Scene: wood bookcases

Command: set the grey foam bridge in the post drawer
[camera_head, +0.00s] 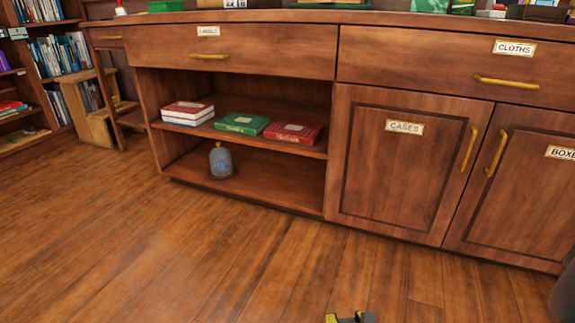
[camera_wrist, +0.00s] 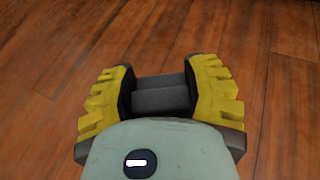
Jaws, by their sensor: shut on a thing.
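My gripper (camera_wrist: 160,95) shows in the wrist view with its yellow ridged fingers shut on a dark grey block, the grey foam bridge (camera_wrist: 160,101). The bridge lies across the gap between the fingers, and its lower part is hidden by the gripper body. In the head view only the tip of my gripper (camera_head: 350,318) shows at the bottom edge, above the wood floor and well apart from the cabinet. No drawer that I can read as post is in view.
The wood cabinet has a shut drawer (camera_head: 260,52) that seems to read LABELS, a shut CLOTHS drawer (camera_head: 430,70), and shut CASES (camera_head: 385,185) and BOXE... doors (camera_head: 520,215). Open shelves hold books (camera_head: 242,123) and a bell-shaped object (camera_head: 221,162). The floor (camera_head: 170,260) is clear.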

